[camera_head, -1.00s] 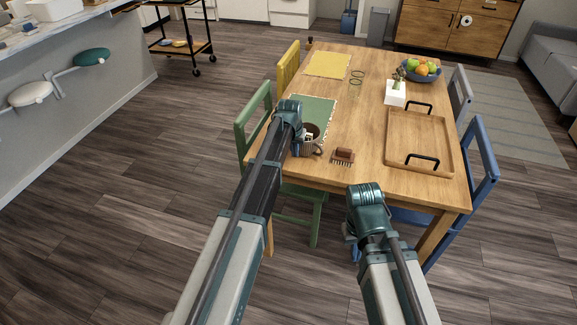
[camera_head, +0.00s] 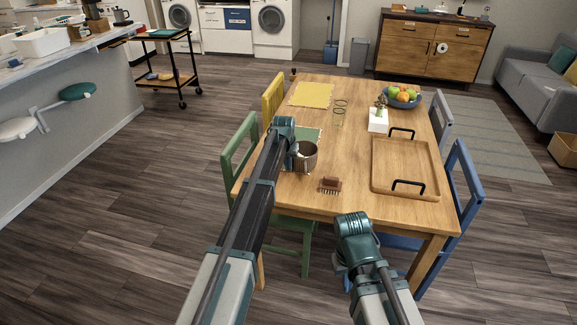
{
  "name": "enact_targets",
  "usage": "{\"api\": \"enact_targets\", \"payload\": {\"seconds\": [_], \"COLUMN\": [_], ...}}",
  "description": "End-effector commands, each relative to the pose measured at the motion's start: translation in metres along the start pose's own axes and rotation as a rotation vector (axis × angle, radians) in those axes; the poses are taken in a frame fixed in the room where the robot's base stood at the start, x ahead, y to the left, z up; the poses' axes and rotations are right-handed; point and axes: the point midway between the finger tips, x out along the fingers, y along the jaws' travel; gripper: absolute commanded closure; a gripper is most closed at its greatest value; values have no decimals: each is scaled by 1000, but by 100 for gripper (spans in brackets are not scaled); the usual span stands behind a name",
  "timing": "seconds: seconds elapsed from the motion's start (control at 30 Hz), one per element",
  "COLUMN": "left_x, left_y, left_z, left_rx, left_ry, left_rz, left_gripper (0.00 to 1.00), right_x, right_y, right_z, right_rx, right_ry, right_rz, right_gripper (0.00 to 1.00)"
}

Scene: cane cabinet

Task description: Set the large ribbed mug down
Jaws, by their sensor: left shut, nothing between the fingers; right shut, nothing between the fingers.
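The large ribbed mug (camera_head: 307,158), brownish grey, stands upright near the left front of the wooden table (camera_head: 345,150), at the near end of the green placemat (camera_head: 311,133). Its base is partly hidden, so I cannot tell how much of it rests on the mat. My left gripper (camera_head: 291,160) is at the mug's left side, shut with nothing held; its fingertips are mostly hidden by the wrist and mug. My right gripper (camera_head: 342,270) is shut and empty, low in front of the table's near edge.
A brown brush (camera_head: 330,185) lies right of the mug. A wooden tray (camera_head: 405,167) with black handles fills the table's right side. A white planter (camera_head: 378,121), fruit bowl (camera_head: 403,98) and yellow placemat (camera_head: 312,94) are farther back. A green chair (camera_head: 239,150) stands at the left edge.

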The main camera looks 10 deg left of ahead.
Motion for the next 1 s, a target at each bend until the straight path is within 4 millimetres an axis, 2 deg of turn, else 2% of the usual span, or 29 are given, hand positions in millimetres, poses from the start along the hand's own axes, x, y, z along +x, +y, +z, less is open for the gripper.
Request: {"api": "enact_targets", "payload": {"seconds": [0.17, 0.3, 0.37, 0.7, 0.83, 1.0], "left_x": [-5, -12, -28, -84, -101, -111], "left_y": [1, 3, 2, 2, 2, 2], "left_z": [18, 40, 32, 32, 32, 32], "left_rx": [0, 0, 0, 0, 0, 0], "left_ry": [0, 0, 0, 0, 0, 0], "left_rz": [0, 0, 0, 0, 0, 0], "left_gripper": [100, 100, 100, 100, 100, 100], "right_x": [0, 0, -17, -71, -87, -96], "right_y": [0, 0, 2, 7, 8, 9], "right_z": [0, 0, 1, 4, 5, 6], "right_rx": [0, 0, 0, 1, 1, 1], "right_ry": [0, 0, 0, 0, 0, 0], "right_rz": [0, 0, 0, 0, 0, 0], "right_gripper": [100, 100, 100, 100, 100, 100]}}
